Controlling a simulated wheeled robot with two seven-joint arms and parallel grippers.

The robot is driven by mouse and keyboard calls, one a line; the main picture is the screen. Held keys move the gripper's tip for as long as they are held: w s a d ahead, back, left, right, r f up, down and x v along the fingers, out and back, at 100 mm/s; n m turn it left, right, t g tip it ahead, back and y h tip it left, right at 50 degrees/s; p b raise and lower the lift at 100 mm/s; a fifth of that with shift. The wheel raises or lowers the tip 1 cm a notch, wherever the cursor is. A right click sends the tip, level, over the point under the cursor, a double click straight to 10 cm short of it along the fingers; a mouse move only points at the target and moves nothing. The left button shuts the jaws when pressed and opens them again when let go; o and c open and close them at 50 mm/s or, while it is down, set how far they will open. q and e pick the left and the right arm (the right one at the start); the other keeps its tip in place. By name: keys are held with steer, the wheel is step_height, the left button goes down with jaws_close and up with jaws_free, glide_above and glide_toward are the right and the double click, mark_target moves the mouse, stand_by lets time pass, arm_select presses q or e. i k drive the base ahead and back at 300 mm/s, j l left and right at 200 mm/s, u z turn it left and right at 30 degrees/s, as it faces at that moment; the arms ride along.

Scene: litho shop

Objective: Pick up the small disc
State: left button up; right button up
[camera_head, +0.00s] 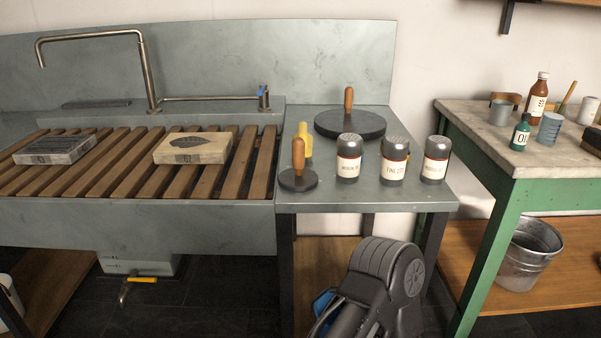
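The small disc (299,181) is a dark, flat round plate with an upright wooden handle (298,152). It lies at the front left of the grey side table. A larger dark disc (350,125) with a similar wooden handle lies behind it to the right. My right arm shows at the bottom, in front of and below the table, well apart from the small disc. Its gripper fingers cannot be seen. My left gripper is not in view.
Three grey-capped shaker jars (393,160) stand right of the small disc, and a yellow bottle (303,139) stands just behind it. The slatted sink (130,225) with two stone blocks is at left. A green bench (500,170) with bottles stands at right.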

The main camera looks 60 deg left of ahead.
mark_target(298, 178)
steer(key=i+j, duration=0.3)
steer(key=i, duration=0.15)
steer(key=u, duration=2.15)
